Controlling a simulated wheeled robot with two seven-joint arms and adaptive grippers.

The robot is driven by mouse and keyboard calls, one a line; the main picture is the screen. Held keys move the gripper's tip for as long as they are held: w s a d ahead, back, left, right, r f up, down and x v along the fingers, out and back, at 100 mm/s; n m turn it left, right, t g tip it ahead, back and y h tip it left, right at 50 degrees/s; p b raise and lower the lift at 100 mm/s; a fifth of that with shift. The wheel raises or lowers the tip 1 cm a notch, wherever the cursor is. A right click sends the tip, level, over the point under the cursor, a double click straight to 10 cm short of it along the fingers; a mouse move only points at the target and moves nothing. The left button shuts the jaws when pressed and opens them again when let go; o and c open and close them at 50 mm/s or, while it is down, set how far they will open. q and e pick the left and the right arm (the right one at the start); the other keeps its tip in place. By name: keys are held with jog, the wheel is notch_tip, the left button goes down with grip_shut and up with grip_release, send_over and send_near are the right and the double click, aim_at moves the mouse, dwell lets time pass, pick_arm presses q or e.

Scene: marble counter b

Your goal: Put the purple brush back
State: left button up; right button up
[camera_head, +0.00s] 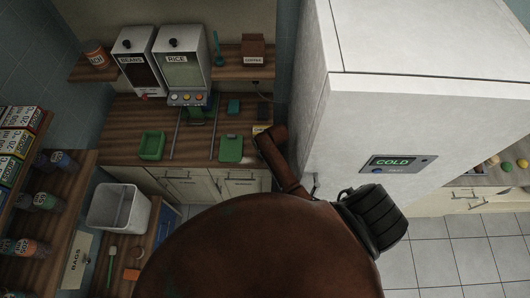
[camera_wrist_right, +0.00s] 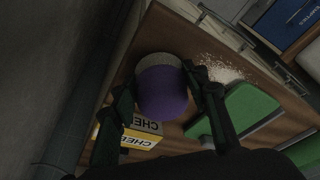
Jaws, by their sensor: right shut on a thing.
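The purple brush (camera_wrist_right: 163,92) shows in the right wrist view, with a rounded purple body and a pale grey end, apparently its bristles. My right gripper (camera_wrist_right: 160,82) is shut on it, with one dark finger on each side. The brush is over the brown wooden counter (camera_wrist_right: 140,60); whether it touches the wood I cannot tell. In the head view my brown arm hides the brush and the right gripper. My left gripper is not in view.
White grains (camera_wrist_right: 226,72) lie on the counter beside a green board (camera_wrist_right: 255,105). A yellow box (camera_wrist_right: 124,136) lies close to the gripper. In the head view, a green tray (camera_head: 152,145) and dispensers (camera_head: 183,70) stand left; a white cold cabinet (camera_head: 400,110) stands right.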

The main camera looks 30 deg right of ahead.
jog(key=shift+f, duration=0.25)
jog(key=shift+f, duration=0.35)
jog(key=shift+f, duration=0.1)
jog(key=shift+s+f, duration=0.1)
jog(key=shift+s, duration=0.05)
jog(key=o, duration=1.2)
jog(key=shift+f, duration=0.2)
jog(key=shift+c, duration=0.2)
jog(key=shift+r, duration=0.15)
